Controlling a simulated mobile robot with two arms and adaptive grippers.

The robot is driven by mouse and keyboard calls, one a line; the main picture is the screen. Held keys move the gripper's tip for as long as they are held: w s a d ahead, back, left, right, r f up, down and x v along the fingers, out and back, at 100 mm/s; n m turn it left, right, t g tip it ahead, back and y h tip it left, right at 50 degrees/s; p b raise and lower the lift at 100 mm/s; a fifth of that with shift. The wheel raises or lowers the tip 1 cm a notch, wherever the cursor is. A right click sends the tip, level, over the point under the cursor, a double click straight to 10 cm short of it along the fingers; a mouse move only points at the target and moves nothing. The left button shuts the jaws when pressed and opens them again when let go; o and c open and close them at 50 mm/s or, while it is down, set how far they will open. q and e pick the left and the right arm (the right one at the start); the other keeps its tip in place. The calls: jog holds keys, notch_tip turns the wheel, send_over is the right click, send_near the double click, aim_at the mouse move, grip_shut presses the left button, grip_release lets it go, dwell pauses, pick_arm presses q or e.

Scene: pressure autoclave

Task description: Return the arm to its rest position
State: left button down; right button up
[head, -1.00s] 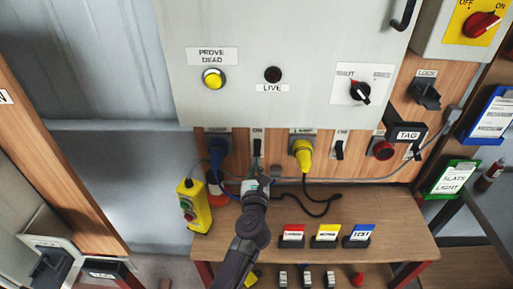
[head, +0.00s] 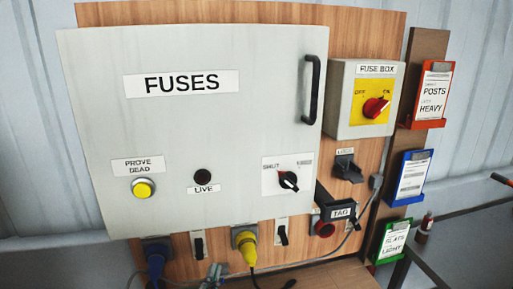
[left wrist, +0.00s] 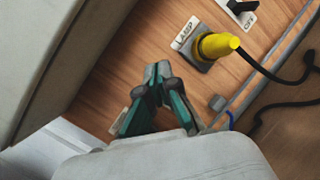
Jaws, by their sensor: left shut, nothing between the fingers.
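My left gripper (head: 214,271) shows at the bottom edge of the head view, below the wooden panel's row of switches. It is between the blue plug (head: 156,263) and the yellow plug (head: 246,246), just below a small black switch (head: 198,245). In the left wrist view its green and grey fingers (left wrist: 158,74) are shut with nothing between them. They are apart from the yellow plug, which also shows there (left wrist: 216,46) in its socket marked LAMP. Most of my left arm is hidden below the head view. My right gripper is in neither view.
The grey FUSES cabinet (head: 190,100) is shut, with a black handle (head: 311,90). The fuse box (head: 350,85) with a red knob is to its right. A TAG piece (head: 343,213) juts out below. Coloured clipboards (head: 409,178) hang at right. Cables run along the panel's bottom.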

pick_arm(q)
jog(key=s+d+f+m+g+h, duration=0.25)
jog(key=s+f+m+g, duration=0.2)
jog(key=s+m, duration=0.5)
jog(key=s+d+f+m+g+h, duration=0.2)
jog(key=s+f+m+g+h, duration=0.25)
jog(key=m, duration=0.85)
jog(key=s+a+f+m+g+y, duration=0.2)
jog(key=s+a+m+g+y, duration=0.15)
jog(key=s+a, duration=0.35)
jog(key=s+a+f+m+g+y, duration=0.35)
jog(key=s+a+y, duration=0.2)
jog(key=s, duration=0.35)
notch_tip(320, 180, down, 25)
jog(key=g+b, duration=0.1)
jog(key=s+a+f+g, duration=0.1)
jog(key=s+f, duration=0.8)
jog(key=s+a+f+b, duration=0.1)
jog(key=s+a+f, duration=0.1)
jog(key=s+f, duration=0.6)
jog(key=shift+s+a+f+g, duration=0.3)
jog(key=shift+s+f+g, duration=0.1)
jog(key=shift+f, duration=0.45)
jog(key=shift+m, duration=0.25)
